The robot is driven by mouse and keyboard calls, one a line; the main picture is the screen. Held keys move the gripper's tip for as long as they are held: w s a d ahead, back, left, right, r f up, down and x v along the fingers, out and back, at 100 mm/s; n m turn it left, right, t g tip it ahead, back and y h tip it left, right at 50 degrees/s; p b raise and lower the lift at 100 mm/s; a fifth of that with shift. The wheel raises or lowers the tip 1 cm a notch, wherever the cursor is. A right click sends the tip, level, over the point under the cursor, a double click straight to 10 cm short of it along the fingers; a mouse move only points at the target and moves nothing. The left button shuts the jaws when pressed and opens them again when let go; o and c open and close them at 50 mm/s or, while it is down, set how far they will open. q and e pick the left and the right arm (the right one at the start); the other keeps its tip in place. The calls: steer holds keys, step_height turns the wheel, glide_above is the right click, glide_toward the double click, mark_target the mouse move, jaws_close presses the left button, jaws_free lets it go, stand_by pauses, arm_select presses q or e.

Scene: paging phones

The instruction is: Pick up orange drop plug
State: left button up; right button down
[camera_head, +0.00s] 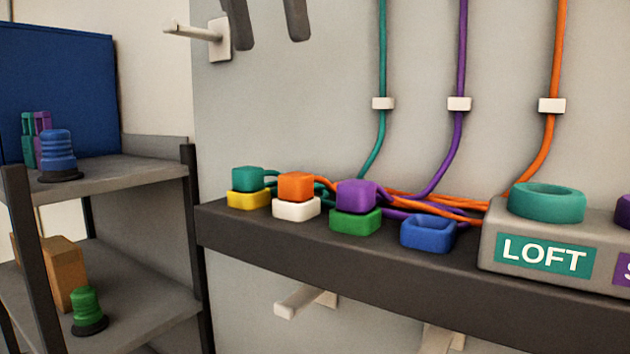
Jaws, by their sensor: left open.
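The orange drop plug (296,186) is a small block seated on a white socket (296,208) on the dark shelf (330,240). An orange cord leaves its right side, runs along the shelf behind the other plugs and joins the orange cord (549,145) on the wall. My left gripper (271,44) shows at the top edge as two dark grey fingers, spread apart with nothing between them, well above the orange plug. The rest of that gripper is out of frame. My right gripper is not in view.
A teal plug (247,179) on a yellow socket stands close left; a purple plug (356,195) on a green socket (355,222) stands right. A blue socket (428,233) is empty. A grey LOFT box (492,232) stands farther right. A wall peg (218,38) juts out upper left.

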arm_select(q)
steer(key=p, duration=0.2)
glide_above(294, 175)
steer(key=a, duration=0.1)
steer(key=f, duration=1.1)
steer(key=shift+s+f, duration=0.25)
steer(key=shift+s, duration=0.15)
steer(key=shift+d+f+p, duration=0.15)
steer(key=shift+f+p, duration=0.4)
steer(key=shift+f, duration=0.15)
steer(key=p+x, duration=0.1)
steer(key=x, duration=0.1)
steer(key=shift+w+f+p, duration=0.1)
steer(key=shift+f+p, duration=0.2)
steer(key=shift+f, duration=0.1)
steer(key=shift+w+d+f, duration=0.15)
steer(key=shift+f, duration=0.35)
